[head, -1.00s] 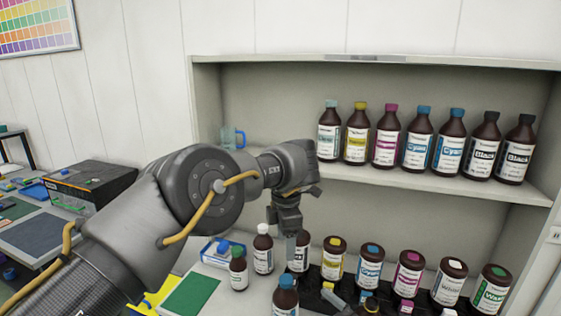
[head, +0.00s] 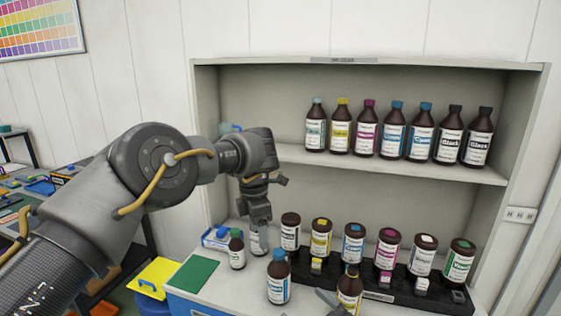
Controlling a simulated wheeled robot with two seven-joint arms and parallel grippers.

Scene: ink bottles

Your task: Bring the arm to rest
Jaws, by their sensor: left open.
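My left arm comes in from the left. Its gripper (head: 261,215) points down in front of the lower part of the shelf unit, with its jaws open. It hides the top of a brown bottle with a white label (head: 257,241); I cannot tell whether it touches that bottle. A green-capped bottle (head: 237,252) stands just left of it, and a blue-capped bottle (head: 278,280) stands in front to the right.
Several ink bottles stand on the upper shelf (head: 400,167). Several jars stand at a black rack (head: 400,290) on the counter. A yellow-capped bottle (head: 350,289) stands in front. A green mat (head: 193,275) and a yellow panel (head: 153,278) lie left.

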